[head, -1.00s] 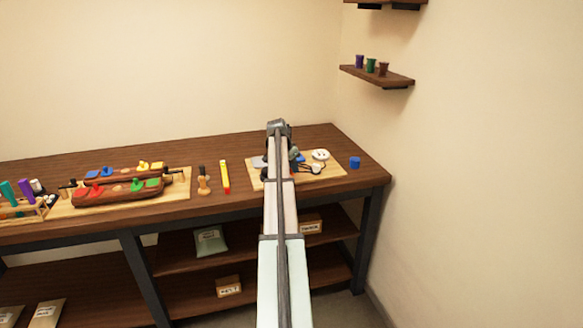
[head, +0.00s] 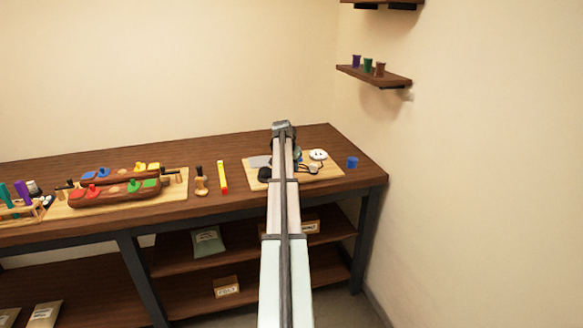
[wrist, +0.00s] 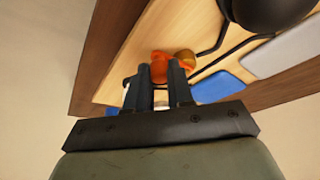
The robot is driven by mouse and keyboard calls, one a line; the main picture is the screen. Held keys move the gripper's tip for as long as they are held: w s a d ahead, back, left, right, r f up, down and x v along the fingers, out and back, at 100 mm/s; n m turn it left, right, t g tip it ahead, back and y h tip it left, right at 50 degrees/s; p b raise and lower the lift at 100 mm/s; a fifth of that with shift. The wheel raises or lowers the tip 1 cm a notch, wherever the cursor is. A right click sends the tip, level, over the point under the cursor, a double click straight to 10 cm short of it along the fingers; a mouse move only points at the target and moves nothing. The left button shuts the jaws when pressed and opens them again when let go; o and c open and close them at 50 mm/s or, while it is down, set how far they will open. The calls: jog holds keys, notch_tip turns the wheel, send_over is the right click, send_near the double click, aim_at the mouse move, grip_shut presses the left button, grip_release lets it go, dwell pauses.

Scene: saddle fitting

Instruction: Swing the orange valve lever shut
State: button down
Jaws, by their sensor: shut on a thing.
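In the wrist view the orange valve lever (wrist: 160,67) shows at and between my fingertips. My gripper (wrist: 161,75) is shut on it, with one dark finger on either side. An orange-brown rounded part (wrist: 185,58) sits just right of the lever. How far the lever is turned cannot be told. In the head view my arm hides the lever and the fingers. The light wooden board (head: 255,179) beneath shows on both sides of my arm.
In the wrist view, a black round part (wrist: 265,10), dark bent rods, a blue block (wrist: 220,86) and a grey plate (wrist: 285,48) lie close to the right. In the head view a white disc (head: 318,155) and a blue cup (head: 352,162) stand right of my arm.

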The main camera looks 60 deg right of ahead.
jog(key=c, duration=1)
grip_release()
jog(key=v, duration=1.4)
jog(key=shift+f, duration=0.1)
